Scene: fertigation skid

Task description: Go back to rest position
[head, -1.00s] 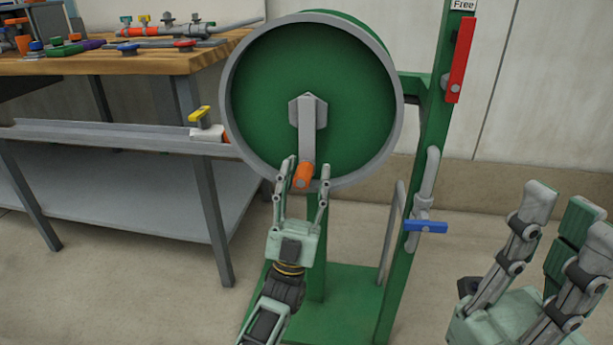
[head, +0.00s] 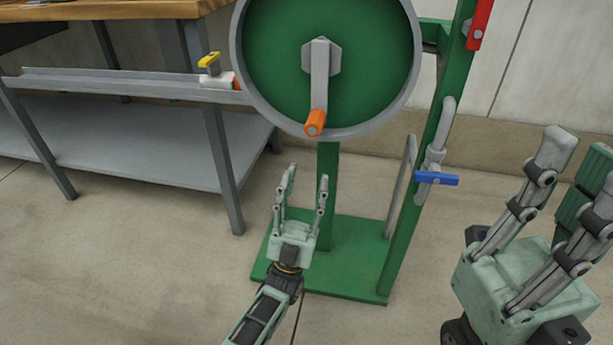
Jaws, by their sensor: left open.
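My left gripper (head: 306,188) is open and empty, fingers pointing up, in front of the green stand. It is below and apart from the orange crank handle (head: 316,122). The handle hangs at the lower end of a grey crank arm on the green reel (head: 370,70) with its grey rim. My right gripper (head: 590,175) is large at the right edge, its fingers spread and pointing up, with nothing seen between them. Part of it is cut off by the frame.
The green stand's base plate (head: 345,282) is on the floor. Its post carries a blue valve handle (head: 436,178) and a red lever (head: 480,22). A workbench (head: 110,10) and a grey rail with a yellow-handled valve (head: 212,72) are at the left. Floor at lower left is clear.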

